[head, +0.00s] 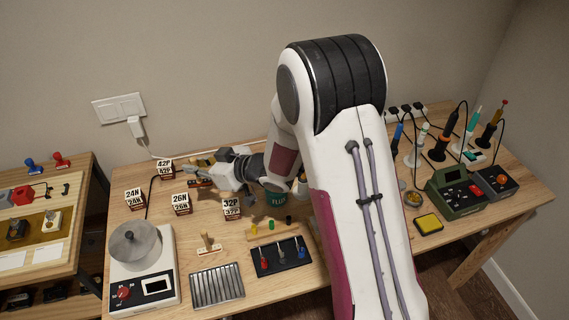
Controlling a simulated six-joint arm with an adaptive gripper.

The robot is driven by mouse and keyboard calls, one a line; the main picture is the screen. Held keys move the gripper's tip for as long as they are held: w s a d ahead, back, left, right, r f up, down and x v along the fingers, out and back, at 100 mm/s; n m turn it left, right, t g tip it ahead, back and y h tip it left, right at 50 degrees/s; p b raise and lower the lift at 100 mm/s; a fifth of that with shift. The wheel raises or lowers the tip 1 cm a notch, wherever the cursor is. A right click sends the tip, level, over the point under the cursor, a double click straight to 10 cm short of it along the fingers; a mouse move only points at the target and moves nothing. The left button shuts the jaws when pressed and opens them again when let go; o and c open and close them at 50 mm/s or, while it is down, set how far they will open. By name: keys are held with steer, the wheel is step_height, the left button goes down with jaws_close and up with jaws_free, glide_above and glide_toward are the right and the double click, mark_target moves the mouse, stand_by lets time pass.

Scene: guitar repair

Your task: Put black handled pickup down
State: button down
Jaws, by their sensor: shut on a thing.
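My gripper (222,178) is near the back of the workbench, left of my arm, between the 42P block (165,169) and the 32P block (231,209). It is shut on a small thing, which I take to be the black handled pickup. The held thing is too small and too covered by the fingers to make out its shape or tilt. I cannot tell how high the gripper is above the bench.
More labelled blocks, 24N (135,199) and 26N (181,204), stand nearby. A black tray (296,264) with several coloured-handled parts, a ribbed metal plate (217,287) and a winder-like device (144,272) are in front. A teal jar (277,198) stands beside my gripper.

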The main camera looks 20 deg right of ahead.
steer(key=shift+w+d+r+m+t+h, duration=1.05)
steer(key=shift+w+d+r+m+h, duration=1.95)
steer(key=shift+w+d, duration=1.7)
steer(key=shift+w+d+r+m+t+h, duration=1.05)
steer(key=shift+w+d+r+m+h, duration=1.9)
steer(key=shift+w, duration=2.85)
steer(key=s+d+f+m+g+h, duration=0.2)
steer(key=d+m+g+h, duration=0.55)
steer(key=d, duration=0.75)
steer(key=s+a+f+m+g+h, duration=0.1)
steer(key=s+f+m+g+h, duration=0.2)
steer(key=f, duration=0.9)
steer(key=shift+s+a+m+g+h, duration=0.3)
steer(key=shift+s+m+g, duration=0.35)
steer(key=shift+s+m, duration=1.05)
steer(key=shift+s+f, duration=0.1)
